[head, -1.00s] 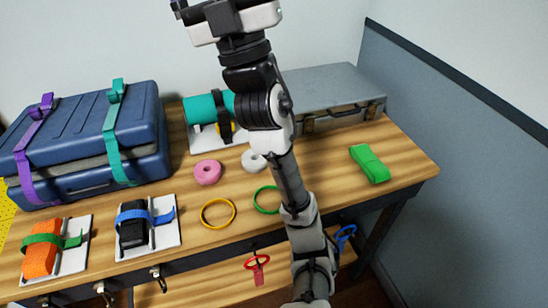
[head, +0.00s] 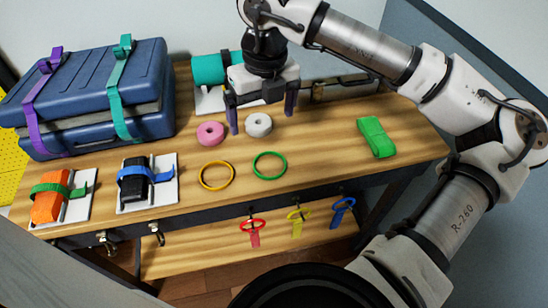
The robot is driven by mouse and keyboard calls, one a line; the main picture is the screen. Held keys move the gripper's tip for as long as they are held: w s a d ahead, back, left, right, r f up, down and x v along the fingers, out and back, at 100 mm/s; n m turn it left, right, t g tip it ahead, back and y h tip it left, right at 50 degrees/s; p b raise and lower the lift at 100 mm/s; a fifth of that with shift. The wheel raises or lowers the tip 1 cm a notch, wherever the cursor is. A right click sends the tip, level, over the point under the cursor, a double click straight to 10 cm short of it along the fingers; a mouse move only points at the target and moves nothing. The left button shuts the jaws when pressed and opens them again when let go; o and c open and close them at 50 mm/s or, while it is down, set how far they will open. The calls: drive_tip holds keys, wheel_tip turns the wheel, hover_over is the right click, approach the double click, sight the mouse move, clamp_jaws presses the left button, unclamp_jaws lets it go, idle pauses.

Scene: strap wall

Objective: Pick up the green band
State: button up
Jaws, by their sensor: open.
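A green band (head: 269,165), a thin ring, lies flat on the wooden table near its front edge in the head view. It is fully visible, just right of a similar yellow ring (head: 216,175). My gripper (head: 262,116) is open and empty, fingers pointing down, behind the green ring in the picture. A white roll (head: 258,125) shows between its fingers; whether the fingers are level with the roll is hard to tell.
A pink roll (head: 210,133) sits left of the white one. A folded green strap (head: 376,137) lies right. A strapped blue suitcase (head: 85,95) and two white boards, one holding an orange bundle (head: 50,204), stand left. Coloured tags hang in front. Table between rings and green strap is clear.

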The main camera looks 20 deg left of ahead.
drive_tip(key=d+f, duration=0.2)
drive_tip(key=p, duration=0.2)
hover_over(270, 167)
drive_tip(key=shift+h, duration=0.4)
drive_tip(key=f, duration=0.5)
drive_tip(key=shift+w+f, duration=0.2)
drive_tip(key=shift+f, duration=0.15)
drive_tip(key=shift+s+f+p, duration=0.2)
drive_tip(key=shift+f+p, duration=0.7)
drive_tip(key=shift+f, duration=2.25)
drive_tip(key=c, duration=1.1)
